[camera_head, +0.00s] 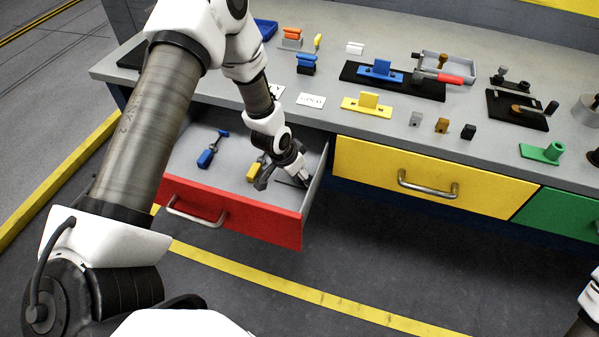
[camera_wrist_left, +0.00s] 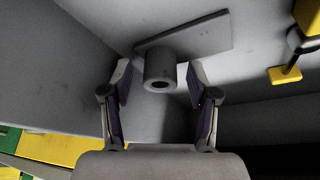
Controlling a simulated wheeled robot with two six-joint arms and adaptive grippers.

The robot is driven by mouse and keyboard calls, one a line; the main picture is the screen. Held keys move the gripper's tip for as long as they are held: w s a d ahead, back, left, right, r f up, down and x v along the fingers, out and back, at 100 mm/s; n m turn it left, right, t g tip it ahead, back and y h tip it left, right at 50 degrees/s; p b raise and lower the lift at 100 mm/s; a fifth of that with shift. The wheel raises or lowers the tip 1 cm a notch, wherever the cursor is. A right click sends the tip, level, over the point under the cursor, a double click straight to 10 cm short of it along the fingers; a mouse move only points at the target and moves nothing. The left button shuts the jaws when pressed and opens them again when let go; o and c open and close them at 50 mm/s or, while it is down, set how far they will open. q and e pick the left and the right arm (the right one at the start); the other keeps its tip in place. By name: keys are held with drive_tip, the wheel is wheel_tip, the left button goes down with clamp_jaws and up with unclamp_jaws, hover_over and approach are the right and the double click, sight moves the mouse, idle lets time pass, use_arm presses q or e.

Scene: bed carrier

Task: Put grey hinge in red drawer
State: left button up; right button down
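The red drawer (camera_head: 232,212) is pulled open at the left of the bench. My left gripper (camera_head: 285,183) reaches down inside it, near its right wall. In the left wrist view the grey hinge (camera_wrist_left: 205,38), a flat plate with a round hollow barrel, is inside the drawer. The fingers of my left gripper (camera_wrist_left: 160,78) are apart on either side of the barrel, with a visible gap at each side. In the head view the hinge is mostly hidden by the gripper. My right gripper is out of view; only part of that arm shows at the right edge.
A blue-handled tool (camera_head: 211,150) and a yellow-handled tool (camera_head: 257,168) lie in the drawer. The closed yellow drawer (camera_head: 375,170) and green drawer (camera_head: 562,220) are to the right. The bench top (camera_head: 330,125) holds many small parts and a grey tray (camera_head: 455,66).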

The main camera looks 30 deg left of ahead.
use_arm(q)
drive_tip(key=shift+r, duration=0.1)
drive_tip(key=v, duration=1.2)
